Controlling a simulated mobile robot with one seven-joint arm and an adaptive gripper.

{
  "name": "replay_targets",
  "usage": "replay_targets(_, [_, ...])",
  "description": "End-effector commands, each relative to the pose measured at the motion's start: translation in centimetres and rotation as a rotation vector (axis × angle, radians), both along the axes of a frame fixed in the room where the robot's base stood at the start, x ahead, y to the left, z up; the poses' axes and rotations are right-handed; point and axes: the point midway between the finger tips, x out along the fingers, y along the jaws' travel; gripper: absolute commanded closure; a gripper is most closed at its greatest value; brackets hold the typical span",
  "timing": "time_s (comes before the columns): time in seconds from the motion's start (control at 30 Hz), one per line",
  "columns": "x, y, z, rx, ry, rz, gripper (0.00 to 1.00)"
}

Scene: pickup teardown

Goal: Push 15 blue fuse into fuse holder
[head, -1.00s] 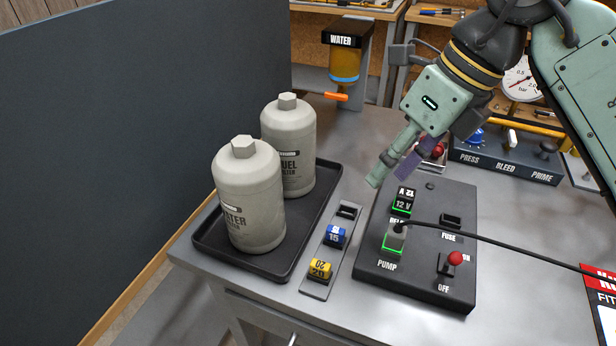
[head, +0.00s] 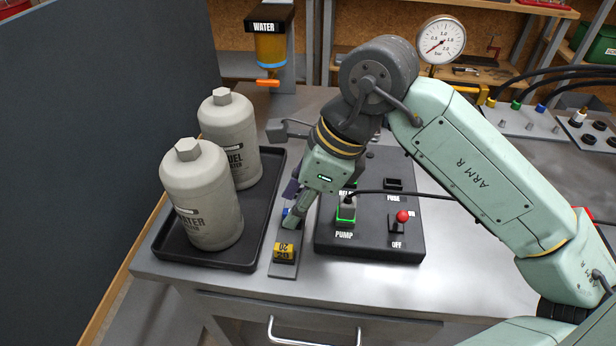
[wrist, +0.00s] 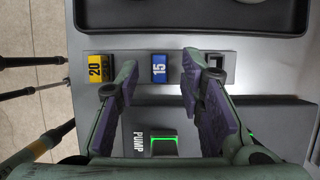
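The blue 15 fuse (wrist: 159,68) sits in the middle of a narrow grey rack (wrist: 136,78), beside the yellow 20 fuse (wrist: 100,69). In the head view only a sliver of the blue fuse (head: 285,212) shows behind my gripper (head: 291,219). In the wrist view my gripper (wrist: 158,72) is open, with one finger on either side of the blue fuse and nothing held. The slot labelled FUSE (head: 393,184) on the black panel (head: 375,247) looks empty.
Left of the rack, a black tray (head: 255,262) holds two grey filter bottles. The panel carries a lit PUMP plug (head: 346,212) with a black cable, and a red-knobbed switch (head: 402,217). Bare table lies in front.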

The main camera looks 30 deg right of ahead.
Motion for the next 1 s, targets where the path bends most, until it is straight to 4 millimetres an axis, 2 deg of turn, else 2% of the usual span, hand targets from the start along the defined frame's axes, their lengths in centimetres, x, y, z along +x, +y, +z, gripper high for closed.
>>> replay_targets(0.2, [0.23,0.41,-1.08,0.001,-0.001,0.000,0.65])
replay_targets(0.43, [0.26,0.43,-1.16,0.001,-0.001,0.000,0.65])
replay_targets(1.0, [0.26,0.42,-1.13,0.001,-0.001,0.000,1.00])
